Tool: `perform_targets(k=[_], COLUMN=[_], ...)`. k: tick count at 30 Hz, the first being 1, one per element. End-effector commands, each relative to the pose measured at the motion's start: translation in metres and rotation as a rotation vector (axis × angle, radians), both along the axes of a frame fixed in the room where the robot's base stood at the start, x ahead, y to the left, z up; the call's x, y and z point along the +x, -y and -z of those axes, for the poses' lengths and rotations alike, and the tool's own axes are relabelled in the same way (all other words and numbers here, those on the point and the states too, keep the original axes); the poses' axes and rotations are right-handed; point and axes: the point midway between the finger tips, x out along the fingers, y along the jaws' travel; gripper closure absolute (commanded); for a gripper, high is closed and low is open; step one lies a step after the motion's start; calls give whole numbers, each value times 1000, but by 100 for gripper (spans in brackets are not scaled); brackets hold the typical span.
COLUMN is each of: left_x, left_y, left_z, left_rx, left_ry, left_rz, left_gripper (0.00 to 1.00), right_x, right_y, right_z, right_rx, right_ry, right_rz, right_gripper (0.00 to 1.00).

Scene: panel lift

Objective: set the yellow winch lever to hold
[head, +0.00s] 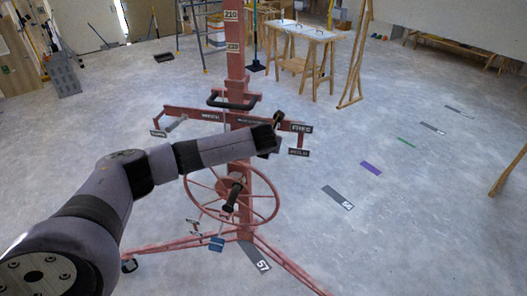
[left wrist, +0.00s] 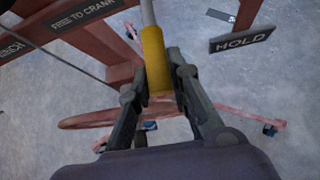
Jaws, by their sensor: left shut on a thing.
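The red panel lift (head: 236,80) stands in the middle of the head view. My left gripper (head: 276,128) is at the right part of its crossbar, and its arm hides the lever there. In the left wrist view, the yellow lever grip (left wrist: 154,60) lies between the fingers of my left gripper (left wrist: 157,82), which is shut on it. The lever's grey shaft (left wrist: 147,12) runs up out of the picture. The lever stands between the FREE TO CRANK plate (left wrist: 85,14) on the left and the HOLD plate (left wrist: 243,39) on the right, apart from the HOLD plate. My right gripper is not in view.
The red crank wheel (head: 272,208) is below my left arm, with splayed legs (head: 285,262) on the floor. A wooden trestle table (head: 303,30) stands behind, and a ladder (head: 191,35) is at the back left. The floor to the right is mostly clear, with flat coloured markers (head: 371,168).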

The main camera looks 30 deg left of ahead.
Motion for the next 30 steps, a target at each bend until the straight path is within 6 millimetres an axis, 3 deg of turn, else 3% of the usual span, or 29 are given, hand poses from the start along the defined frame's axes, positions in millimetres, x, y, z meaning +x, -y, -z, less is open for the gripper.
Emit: perform_targets(k=[1,3,9,12,21,30], left_x=[-2,-1,3,5,10,11], left_y=[0,0,-2,-2,-4,-5], left_z=[14,22,40,46,53,52], left_rx=[12,31,74,91,123,129], left_ry=[32,90,234,291,393,413], left_rz=[-1,-1,-3,-4,-6,-6], left_gripper=[100,100,100,100,100,100], right_x=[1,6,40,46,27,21], right_y=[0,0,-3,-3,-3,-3], right_z=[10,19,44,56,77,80], right_rx=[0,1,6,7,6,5], right_ry=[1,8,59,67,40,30], right_rz=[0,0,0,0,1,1], right_gripper=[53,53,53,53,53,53])
